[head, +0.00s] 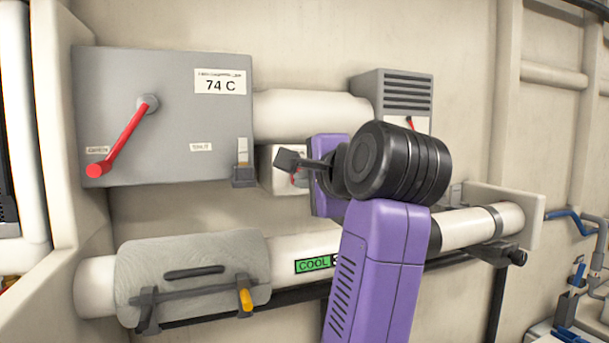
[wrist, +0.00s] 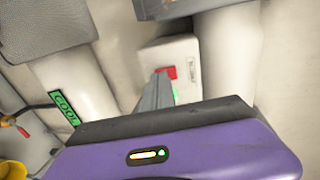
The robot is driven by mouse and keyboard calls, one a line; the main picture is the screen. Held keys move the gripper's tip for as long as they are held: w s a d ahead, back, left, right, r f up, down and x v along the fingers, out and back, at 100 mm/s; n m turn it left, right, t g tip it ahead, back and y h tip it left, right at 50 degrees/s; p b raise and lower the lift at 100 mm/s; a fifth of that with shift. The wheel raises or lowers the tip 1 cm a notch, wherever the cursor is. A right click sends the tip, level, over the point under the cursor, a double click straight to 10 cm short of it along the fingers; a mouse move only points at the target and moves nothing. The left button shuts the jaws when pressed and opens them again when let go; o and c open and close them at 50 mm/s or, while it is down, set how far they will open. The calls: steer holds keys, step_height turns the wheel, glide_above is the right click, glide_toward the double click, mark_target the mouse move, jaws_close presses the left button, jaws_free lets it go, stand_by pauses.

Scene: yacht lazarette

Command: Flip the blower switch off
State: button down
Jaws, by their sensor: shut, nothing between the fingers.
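The blower switch is most likely the small white box (head: 272,178) on the wall, below the large white pipe. My arm hides its right part in the head view. In the wrist view the white box (wrist: 187,50) shows a red rocker or lever (wrist: 170,72), a small label and a bit of green beside my fingers. My gripper (head: 286,160) is shut and empty, its dark fingertips in front of the box. In the wrist view the fingertips (wrist: 162,78) overlap the red part's lower edge. I cannot tell whether they touch it. The label is too small to read.
A grey panel (head: 180,80) with a red lever (head: 125,138) and a "74 C" label is at left. A grey vented box (head: 400,95) is at upper right. Below runs a white pipe (head: 475,227) with a green "COOL" tag (head: 312,265) and a grey-wrapped section (head: 192,262).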

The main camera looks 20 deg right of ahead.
steer(key=shift+f, duration=0.15)
steer(key=shift+w+f+t+b, duration=0.15)
steer(key=shift+f+t+b, duration=0.25)
steer(key=shift+b, duration=0.85)
steer(key=t+b, duration=0.1)
steer(key=b, duration=0.2)
steer(key=shift+w+t, duration=0.15)
steer(key=shift+t, duration=0.15)
steer(key=shift+f+t+b, duration=0.25)
steer(key=shift+t+b, duration=0.05)
steer(key=shift+b, duration=0.45)
steer(key=shift+w+t+b, duration=0.1)
steer(key=shift+t+b, duration=0.3)
steer(key=shift+b, duration=0.3)
steer(key=shift+r+p, duration=0.35)
steer(key=shift+r, duration=0.05)
